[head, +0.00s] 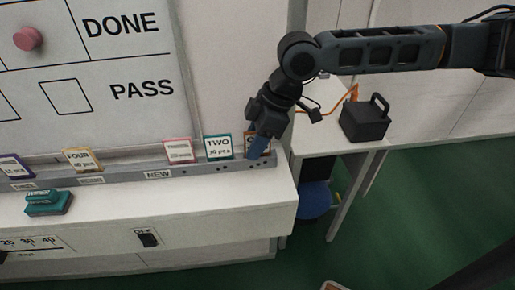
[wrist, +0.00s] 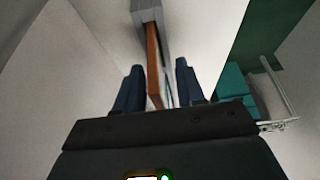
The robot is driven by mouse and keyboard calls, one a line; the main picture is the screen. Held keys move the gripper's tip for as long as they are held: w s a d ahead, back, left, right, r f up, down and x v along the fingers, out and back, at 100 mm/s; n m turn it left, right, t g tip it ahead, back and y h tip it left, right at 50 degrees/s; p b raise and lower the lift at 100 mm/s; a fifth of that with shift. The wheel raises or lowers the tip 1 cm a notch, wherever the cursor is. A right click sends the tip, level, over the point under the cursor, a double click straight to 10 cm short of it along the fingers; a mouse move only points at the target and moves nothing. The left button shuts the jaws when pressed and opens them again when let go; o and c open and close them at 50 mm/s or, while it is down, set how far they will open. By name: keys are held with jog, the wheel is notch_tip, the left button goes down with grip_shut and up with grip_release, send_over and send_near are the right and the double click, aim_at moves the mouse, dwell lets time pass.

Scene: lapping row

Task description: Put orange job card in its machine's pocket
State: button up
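The orange job card (head: 249,139) stands in the rail at the right end of the row, mostly hidden behind my gripper in the head view. In the wrist view the orange card (wrist: 153,68) shows edge-on, upright between my fingers. My gripper (wrist: 159,88) is open, with one blue finger on each side of the card and a visible gap to each. In the head view my gripper (head: 258,150) reaches down at the card from above. I cannot make out a machine's pocket in these views.
The grey rail (head: 125,178) also holds a teal TWO card (head: 218,147), a pink card (head: 179,151), a tan FOUR card (head: 82,159) and a purple card (head: 14,166). A teal block (head: 48,203) lies on the ledge. A black box (head: 365,120) stands on the right-hand table.

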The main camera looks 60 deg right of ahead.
grip_shut()
dwell(0.3)
jog(key=shift+r, duration=0.15)
